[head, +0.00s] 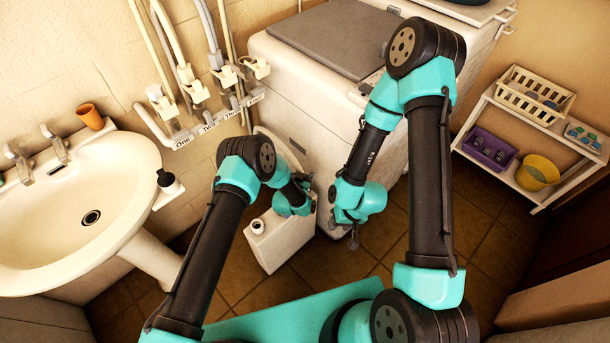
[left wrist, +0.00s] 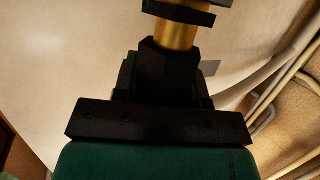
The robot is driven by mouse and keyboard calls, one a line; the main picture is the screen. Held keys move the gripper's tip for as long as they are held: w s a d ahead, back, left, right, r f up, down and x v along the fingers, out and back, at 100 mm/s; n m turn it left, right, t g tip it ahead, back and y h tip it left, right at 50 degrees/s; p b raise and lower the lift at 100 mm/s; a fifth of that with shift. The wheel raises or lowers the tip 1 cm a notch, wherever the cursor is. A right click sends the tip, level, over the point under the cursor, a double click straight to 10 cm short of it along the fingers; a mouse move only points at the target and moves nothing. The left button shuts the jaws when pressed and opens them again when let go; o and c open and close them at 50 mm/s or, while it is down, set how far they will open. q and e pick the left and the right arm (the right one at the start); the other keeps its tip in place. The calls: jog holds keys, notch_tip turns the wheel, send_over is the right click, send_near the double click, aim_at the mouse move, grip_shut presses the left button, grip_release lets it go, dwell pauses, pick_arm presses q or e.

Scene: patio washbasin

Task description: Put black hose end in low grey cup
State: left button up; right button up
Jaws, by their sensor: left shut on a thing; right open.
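My left gripper (head: 309,194) is beside the white washing-machine cabinet, above a white canister. The left wrist view shows it shut on a brass-coloured cylinder (left wrist: 175,35) with black parts above and below. I cannot tell whether this is the black hose end. My right gripper (head: 352,238) is open and empty, lower and to the right, in front of the cabinet. Several pale hoses (head: 167,38) come down the wall to cream fittings (head: 192,84) above labelled grey pipes (head: 180,136). I cannot pick out the low grey cup with certainty.
The white cabinet (head: 290,75) stands behind both grippers. The white canister (head: 285,240) stands on the tiled floor below my left gripper. A washbasin (head: 125,165) is at left. A shelf (head: 515,165) with baskets is at right, with bare floor (head: 490,215) before it.

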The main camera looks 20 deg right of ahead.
pick_arm(q)
jog(key=shift+f, duration=0.2)
jog(key=o, duration=0.7)
